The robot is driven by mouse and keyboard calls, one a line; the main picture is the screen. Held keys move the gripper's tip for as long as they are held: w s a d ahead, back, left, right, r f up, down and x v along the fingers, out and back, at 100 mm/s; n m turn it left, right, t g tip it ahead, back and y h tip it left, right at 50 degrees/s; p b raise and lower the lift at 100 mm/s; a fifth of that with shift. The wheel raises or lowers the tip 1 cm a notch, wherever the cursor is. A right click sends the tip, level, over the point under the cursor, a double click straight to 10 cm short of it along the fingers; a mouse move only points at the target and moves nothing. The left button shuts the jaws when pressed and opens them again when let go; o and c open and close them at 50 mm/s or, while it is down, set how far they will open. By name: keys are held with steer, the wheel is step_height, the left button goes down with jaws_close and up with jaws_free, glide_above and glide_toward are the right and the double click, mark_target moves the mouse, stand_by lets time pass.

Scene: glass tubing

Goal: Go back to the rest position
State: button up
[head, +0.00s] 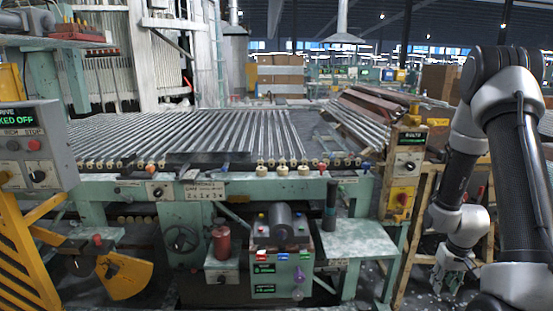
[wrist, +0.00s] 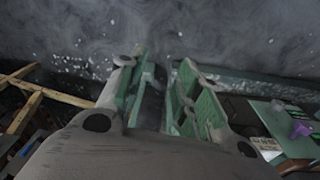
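My arm comes down the right side of the head view, and my gripper (head: 452,280) hangs low at its end, right of the green machine frame. In the wrist view the two green-padded fingers of my gripper (wrist: 162,80) stand apart with a gap between them. Nothing is held in the gap; the grey speckled floor (wrist: 225,35) shows beyond the fingertips.
A roller conveyor (head: 200,135) on a green frame fills the middle. A control box (head: 282,270) and a small green side table (head: 357,240) stand at its front. A wooden frame (wrist: 40,90) is left in the wrist view. A yellow guard (head: 125,275) stands left.

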steer(key=s+a+r+t, duration=0.1)
steer(key=s+a+r, duration=0.4)
steer(key=r, duration=0.7)
steer(key=s+a+r+n+t, duration=0.1)
steer(key=s+a+r, duration=0.4)
steer(key=r, duration=0.8)
steer(key=s+a+r+t, duration=0.1)
steer(key=s+a+r, duration=0.4)
steer(key=s+r, duration=0.4)
step_height(320, 180, up, 4)
steer(key=shift+s+f+n+t+y, duration=0.15)
steer(key=shift+f+n+t+y, duration=0.05)
steer(key=shift+n+t+y, duration=0.1)
